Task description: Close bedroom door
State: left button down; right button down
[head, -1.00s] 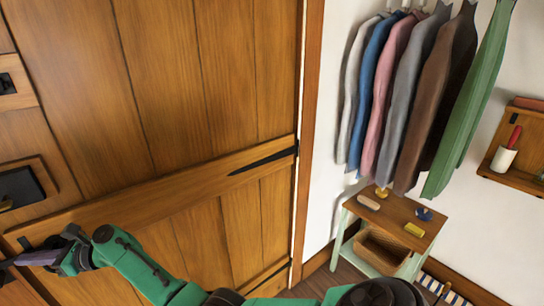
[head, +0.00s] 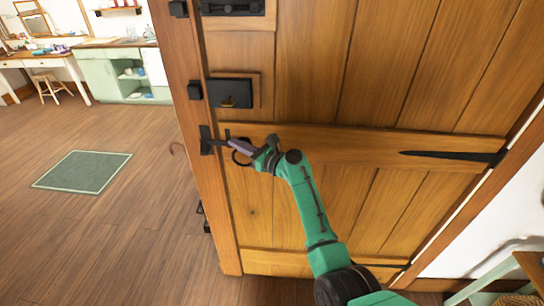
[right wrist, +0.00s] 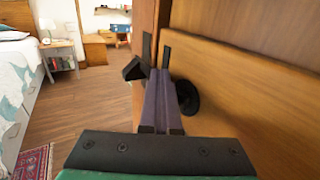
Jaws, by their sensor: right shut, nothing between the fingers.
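The wooden bedroom door (head: 305,90) fills the middle and right of the head view, with a black strap hinge (head: 455,157) at its right side. A black lock plate (head: 231,94) sits near its left side. Open room shows beyond the left upright; I cannot tell how far the door stands ajar. My right gripper (head: 228,144) is shut and empty beside the door's left side, close to a black latch piece (head: 206,140). In the right wrist view its fingers (right wrist: 164,75) lie between a black block (right wrist: 133,69) and a round black fitting (right wrist: 186,97); contact is unclear. My left gripper is out of view.
Left of the door is open wooden floor (head: 110,220) with a green rug (head: 83,171). A green cabinet (head: 125,75) and a stool (head: 50,83) stand farther back. A bed (right wrist: 15,80) is at left in the right wrist view. A small table (head: 520,265) stands at lower right.

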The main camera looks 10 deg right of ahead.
jog(key=b+v, duration=0.1)
jog(key=v, duration=1.1)
jog(key=s+d+f+n+g+h, duration=0.2)
jog(key=s+d+f+n+h, duration=0.15)
jog(key=f, duration=0.95)
jog(key=s+d+f+n+g+h, duration=0.1)
jog(key=s+d+f+n+h, duration=0.3)
jog(key=f, duration=0.9)
jog(key=s+d+f+n+g+h, duration=0.15)
jog(key=s+f, duration=0.35)
jog(key=f, duration=0.7)
jog(key=s+d+f+n+g+h, duration=0.1)
jog(key=s+f+n, duration=0.5)
jog(key=s, duration=0.6)
jog(key=s+d+f+n+g+h, duration=0.1)
jog(key=s+d+f+n+g, duration=0.2)
jog(key=s, duration=0.9)
jog(key=s+d+f+n+g+h, duration=0.2)
jog(key=s+d+f+n, duration=0.4)
jog(key=s+f+n, duration=0.3)
jog(key=s+n+g, duration=0.1)
jog(key=s+n, duration=0.1)
jog(key=s, duration=0.1)
jog(key=shift+d+f, duration=0.3)
jog(key=shift+f, duration=0.1)
